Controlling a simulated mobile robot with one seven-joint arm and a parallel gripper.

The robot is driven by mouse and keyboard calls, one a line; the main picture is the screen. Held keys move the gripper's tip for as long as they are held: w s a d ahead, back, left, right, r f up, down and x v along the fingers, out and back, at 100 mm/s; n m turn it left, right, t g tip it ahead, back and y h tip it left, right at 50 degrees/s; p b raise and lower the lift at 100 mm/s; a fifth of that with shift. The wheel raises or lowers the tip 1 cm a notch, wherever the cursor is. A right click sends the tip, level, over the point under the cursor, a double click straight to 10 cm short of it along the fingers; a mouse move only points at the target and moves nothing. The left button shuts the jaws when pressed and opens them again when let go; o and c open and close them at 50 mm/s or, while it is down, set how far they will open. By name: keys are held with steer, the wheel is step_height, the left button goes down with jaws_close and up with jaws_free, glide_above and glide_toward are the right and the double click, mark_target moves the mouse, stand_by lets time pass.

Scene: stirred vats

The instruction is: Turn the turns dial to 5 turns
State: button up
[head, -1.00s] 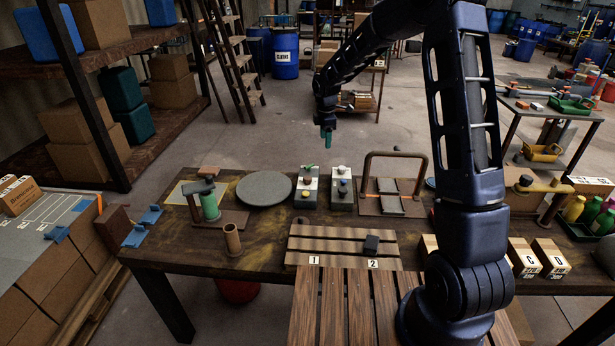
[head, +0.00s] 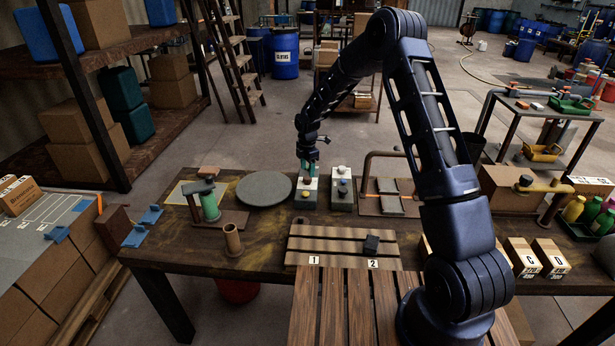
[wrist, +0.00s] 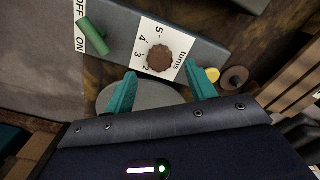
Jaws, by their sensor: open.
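The turns dial (wrist: 160,57) is a round brown knob with a scalloped edge on a white label in the wrist view. The numbers 2, 3, 4 and 5 curve along its left side; I cannot tell which one it points to. It sits on a grey control box (wrist: 205,55), which is the left of two boxes in the head view (head: 306,201). My gripper (wrist: 163,88) is open, its teal fingers apart with nothing between them, close to the dial. In the head view my gripper (head: 308,172) is over the back of that box and hides the dial.
A second control box (head: 342,199) stands to the right. A round grey plate (head: 264,189) lies left of the boxes.

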mark_target(307, 178)
steer(key=shift+f, duration=2.15)
steer(key=c, duration=1)
